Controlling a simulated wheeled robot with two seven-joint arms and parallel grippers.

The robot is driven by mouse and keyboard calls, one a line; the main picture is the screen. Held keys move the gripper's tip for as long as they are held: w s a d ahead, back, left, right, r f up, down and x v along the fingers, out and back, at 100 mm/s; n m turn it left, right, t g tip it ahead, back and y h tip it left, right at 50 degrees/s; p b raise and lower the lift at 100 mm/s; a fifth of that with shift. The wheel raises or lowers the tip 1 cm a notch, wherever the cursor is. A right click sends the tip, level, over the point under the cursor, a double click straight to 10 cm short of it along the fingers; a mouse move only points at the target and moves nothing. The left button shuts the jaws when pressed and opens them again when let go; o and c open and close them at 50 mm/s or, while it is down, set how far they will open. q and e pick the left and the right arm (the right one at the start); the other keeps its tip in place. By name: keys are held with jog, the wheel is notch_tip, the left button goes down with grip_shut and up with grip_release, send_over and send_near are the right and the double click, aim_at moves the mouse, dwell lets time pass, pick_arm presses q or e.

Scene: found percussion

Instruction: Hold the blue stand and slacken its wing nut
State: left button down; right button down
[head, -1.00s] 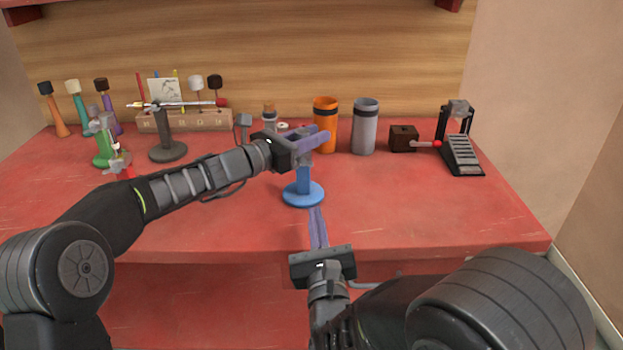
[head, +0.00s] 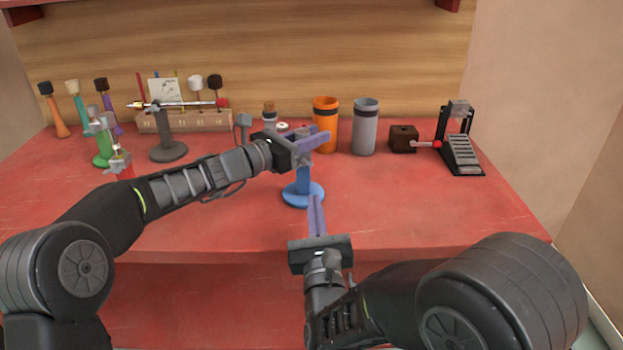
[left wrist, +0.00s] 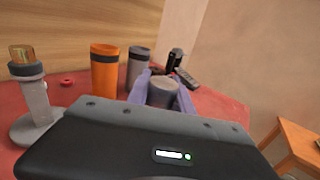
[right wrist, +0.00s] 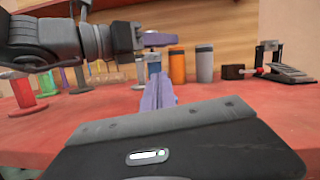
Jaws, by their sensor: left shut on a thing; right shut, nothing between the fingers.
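The blue stand (head: 302,198) stands upright on the red table, with a round base and a short post. My left gripper (head: 318,141) is shut on the grey upper part of the stand. In the left wrist view the round grey top (left wrist: 162,92) sits between its two purple fingers. My right gripper (head: 316,200) is shut and empty, its fingertips low in front of the blue base and pointing at the stand. In the right wrist view its fingers (right wrist: 156,85) hide most of the stand. I cannot make out the wing nut.
An orange cup (head: 325,125) and a grey cup (head: 365,126) stand behind the blue stand. A small brown box (head: 403,138) and a black pedal (head: 463,150) are at the right. A grey stand (head: 168,151) and a green stand (head: 104,158) are left. The right front table is clear.

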aim_at(303, 163)
jog(key=shift+w, duration=0.7)
jog(key=shift+w+r, duration=0.3)
jog(key=shift+w, duration=0.25)
jog(key=shift+w+a+f, duration=0.15)
jog(key=shift+w+f, duration=0.05)
jog(key=shift+w, duration=0.5)
jog(key=shift+w+r, duration=0.55)
jog(key=shift+w, duration=0.1)
jog(key=shift+x, duration=1.1)
jog(key=shift+n, duration=0.4)
jog(key=shift+n, duration=0.4)
jog(key=shift+d+r+n+g+y, duration=0.15)
jog(key=shift+n+y, duration=0.3)
jog(key=shift+n, duration=0.55)
jog(key=shift+d+r+n+g+y, duration=0.15)
jog(key=shift+n+y, duration=0.3)
jog(key=shift+n, duration=0.55)
